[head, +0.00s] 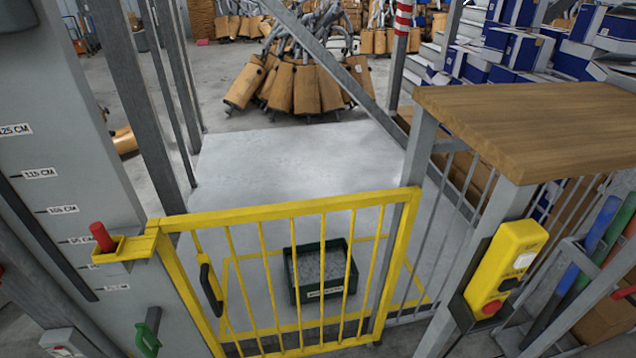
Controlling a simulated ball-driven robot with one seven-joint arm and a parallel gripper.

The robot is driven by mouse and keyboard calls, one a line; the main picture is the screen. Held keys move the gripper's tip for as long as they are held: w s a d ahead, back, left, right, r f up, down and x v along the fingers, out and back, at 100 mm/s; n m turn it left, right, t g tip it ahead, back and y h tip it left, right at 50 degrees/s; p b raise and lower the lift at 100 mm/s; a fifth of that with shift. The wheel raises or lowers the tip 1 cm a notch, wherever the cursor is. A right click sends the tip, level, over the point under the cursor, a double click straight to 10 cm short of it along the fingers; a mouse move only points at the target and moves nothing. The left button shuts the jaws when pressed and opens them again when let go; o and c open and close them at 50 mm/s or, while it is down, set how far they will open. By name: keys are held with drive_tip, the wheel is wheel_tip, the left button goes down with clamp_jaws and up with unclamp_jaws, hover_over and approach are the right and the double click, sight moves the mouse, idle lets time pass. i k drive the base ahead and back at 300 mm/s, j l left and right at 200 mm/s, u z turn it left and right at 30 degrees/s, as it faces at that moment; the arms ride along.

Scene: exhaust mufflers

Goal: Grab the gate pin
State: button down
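A red pin (102,236), which looks like the gate pin, stands slightly tilted in a yellow bracket (122,248) at the left. The bracket joins the top left corner of a yellow barred gate (300,207). Only the pin's red upper part shows; its lower end is hidden in the bracket. The gate looks closed across the front of a grey platform (290,160). A black handle (210,290) is on the gate's left side. My gripper is not in view.
A grey post with height marks (60,190) stands behind the pin. A green handle (148,336) is below it. A dark green crate (322,297) sits behind the gate. A yellow control box (505,265) and wooden top (535,125) are at the right. Mufflers (300,88) lie behind.

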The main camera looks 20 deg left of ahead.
sight(98, 229)
drive_tip(key=u, duration=1.65)
